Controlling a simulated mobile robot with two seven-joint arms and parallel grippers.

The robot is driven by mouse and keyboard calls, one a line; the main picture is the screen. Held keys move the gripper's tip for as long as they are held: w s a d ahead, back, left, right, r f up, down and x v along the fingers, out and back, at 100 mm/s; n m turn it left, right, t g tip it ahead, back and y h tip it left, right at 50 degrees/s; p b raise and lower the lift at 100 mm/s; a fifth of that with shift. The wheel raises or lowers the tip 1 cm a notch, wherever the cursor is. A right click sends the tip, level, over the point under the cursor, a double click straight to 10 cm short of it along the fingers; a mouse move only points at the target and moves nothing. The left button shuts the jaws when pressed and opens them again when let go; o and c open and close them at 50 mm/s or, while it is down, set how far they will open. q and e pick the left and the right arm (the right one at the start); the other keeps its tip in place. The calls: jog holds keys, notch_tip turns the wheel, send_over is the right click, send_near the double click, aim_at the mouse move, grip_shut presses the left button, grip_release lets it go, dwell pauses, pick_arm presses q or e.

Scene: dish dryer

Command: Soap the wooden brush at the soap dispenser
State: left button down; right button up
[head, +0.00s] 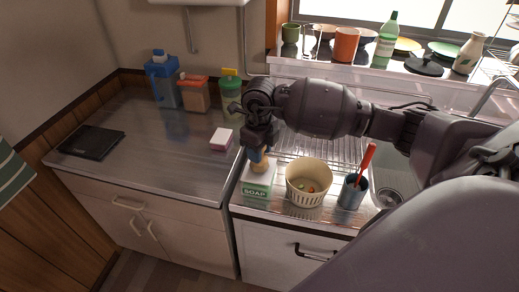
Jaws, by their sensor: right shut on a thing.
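My right gripper (260,150) is shut on the wooden brush (260,160), which it holds upright. The brush's lower end is at the top of the soap dispenser (258,185), a pale box with a green SOAP label at the front edge of the counter. I cannot tell whether the brush touches the soap. The gripper hides the upper part of the brush. My left gripper is not in view.
A cream basket (308,190) with small items stands right of the dispenser, beside a blue cup (352,191) holding a red-handled tool. A pink-white block (221,139) lies left. The left steel counter (150,150) is mostly clear.

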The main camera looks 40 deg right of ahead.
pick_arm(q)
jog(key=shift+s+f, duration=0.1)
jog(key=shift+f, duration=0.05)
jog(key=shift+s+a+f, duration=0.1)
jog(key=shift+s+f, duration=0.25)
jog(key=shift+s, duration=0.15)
pick_arm(e)
jog(key=shift+f, duration=0.2)
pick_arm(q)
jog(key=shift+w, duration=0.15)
pick_arm(e)
jog(key=shift+f, duration=0.15)
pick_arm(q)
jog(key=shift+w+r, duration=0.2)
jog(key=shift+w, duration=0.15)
pick_arm(e)
jog(key=shift+f, duration=0.1)
